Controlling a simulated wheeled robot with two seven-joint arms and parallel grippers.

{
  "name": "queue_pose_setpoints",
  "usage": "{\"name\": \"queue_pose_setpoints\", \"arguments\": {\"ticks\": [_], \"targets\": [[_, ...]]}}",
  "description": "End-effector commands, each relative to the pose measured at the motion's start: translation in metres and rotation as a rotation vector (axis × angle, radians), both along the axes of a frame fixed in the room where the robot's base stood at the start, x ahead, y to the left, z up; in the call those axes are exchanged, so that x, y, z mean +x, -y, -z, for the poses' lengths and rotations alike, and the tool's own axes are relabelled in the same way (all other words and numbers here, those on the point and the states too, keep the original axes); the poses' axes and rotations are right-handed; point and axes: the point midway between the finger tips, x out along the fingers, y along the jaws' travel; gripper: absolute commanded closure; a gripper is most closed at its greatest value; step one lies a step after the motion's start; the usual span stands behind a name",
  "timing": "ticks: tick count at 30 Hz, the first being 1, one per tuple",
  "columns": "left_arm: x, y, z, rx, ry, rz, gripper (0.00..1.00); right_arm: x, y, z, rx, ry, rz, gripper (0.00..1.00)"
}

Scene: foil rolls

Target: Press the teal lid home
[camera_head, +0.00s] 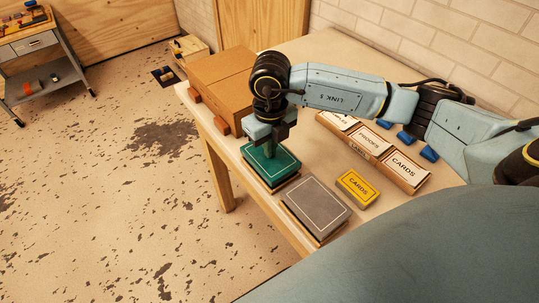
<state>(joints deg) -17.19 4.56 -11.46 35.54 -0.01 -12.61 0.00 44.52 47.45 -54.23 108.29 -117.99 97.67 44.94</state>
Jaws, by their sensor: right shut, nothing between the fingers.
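The teal lid (280,168) sits on a box near the left edge of the table, with a thin pale line around its top. Dark and tan edges show below it; I cannot tell how far down it sits. My right gripper (269,154) is shut and empty, pointing down at the lid's upper left part. Its fingertips are at or just above the lid's top; I cannot tell if they touch. My left gripper is not in view.
A grey box (317,207) and a yellow cards box (357,188) lie nearer on the table (335,48). A tray of cards (375,150) with blue pieces is to the right. A brown carton (219,77) stands behind the lid. The tabletop's far part is clear.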

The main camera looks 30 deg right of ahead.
Motion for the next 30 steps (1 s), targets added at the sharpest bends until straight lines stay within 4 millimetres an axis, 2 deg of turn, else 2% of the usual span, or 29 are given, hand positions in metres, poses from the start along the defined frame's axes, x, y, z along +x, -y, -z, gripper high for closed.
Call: {"name": "queue_pose_setpoints", "arguments": {"ticks": [1, 9, 30], "targets": [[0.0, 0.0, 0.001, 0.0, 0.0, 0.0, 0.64, -0.003, -0.001, 0.005, -0.001, -0.012, -0.002, 1.0], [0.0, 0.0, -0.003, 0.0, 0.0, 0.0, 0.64, -0.004, -0.001, 0.001, -0.001, -0.014, -0.003, 1.0], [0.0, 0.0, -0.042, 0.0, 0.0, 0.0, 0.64, -0.001, 0.0, -0.059, 0.0, -0.005, -0.001, 1.0]]}}
